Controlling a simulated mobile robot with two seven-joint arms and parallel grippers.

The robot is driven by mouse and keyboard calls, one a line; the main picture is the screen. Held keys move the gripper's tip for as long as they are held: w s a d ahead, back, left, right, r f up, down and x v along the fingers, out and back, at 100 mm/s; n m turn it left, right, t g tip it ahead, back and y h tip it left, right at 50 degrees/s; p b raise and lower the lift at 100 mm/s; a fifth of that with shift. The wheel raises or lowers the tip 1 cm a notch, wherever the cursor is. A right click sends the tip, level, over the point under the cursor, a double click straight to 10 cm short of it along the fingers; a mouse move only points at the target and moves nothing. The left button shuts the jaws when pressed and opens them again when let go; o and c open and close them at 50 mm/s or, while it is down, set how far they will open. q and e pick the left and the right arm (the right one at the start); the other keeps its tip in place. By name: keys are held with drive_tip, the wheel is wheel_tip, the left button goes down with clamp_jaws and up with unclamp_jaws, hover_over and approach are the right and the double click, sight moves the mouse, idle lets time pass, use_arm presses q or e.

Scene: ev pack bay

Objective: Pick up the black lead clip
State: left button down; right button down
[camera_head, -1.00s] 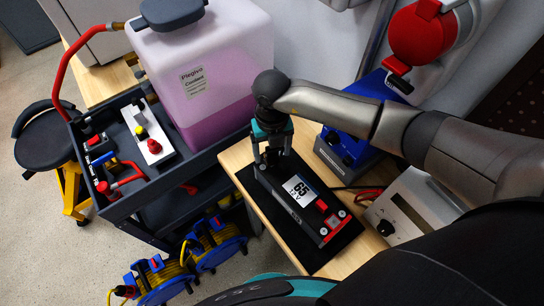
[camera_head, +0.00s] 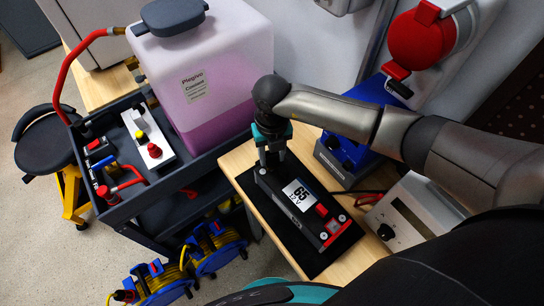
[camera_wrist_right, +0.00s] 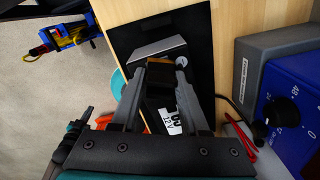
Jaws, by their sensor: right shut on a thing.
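My right gripper (camera_head: 271,161) points down at the far end of the battery module (camera_head: 318,222), which has a white "65 12V" label and lies on a black mat (camera_head: 330,262). In the right wrist view the right gripper (camera_wrist_right: 160,74) has its fingers on either side of a small black piece, the black lead clip (camera_wrist_right: 160,73). The clip is low over the module's end; whether it touches the module I cannot tell. In the head view the gripper hides the clip. My left gripper is not in view.
A blue instrument (camera_head: 345,155) and a grey meter box (camera_head: 405,222) stand right of the mat. A dark cart (camera_head: 150,190) with a large pink-liquid tank (camera_head: 215,100) stands to the left. Cable reels (camera_head: 215,243) are on the floor below.

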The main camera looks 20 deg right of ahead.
drive_tip(key=shift+r, duration=0.1)
wheel_tip(320, 180, up, 25)
drive_tip(key=p, duration=1.3)
drive_tip(key=shift+p, duration=0.3)
idle(0.4)
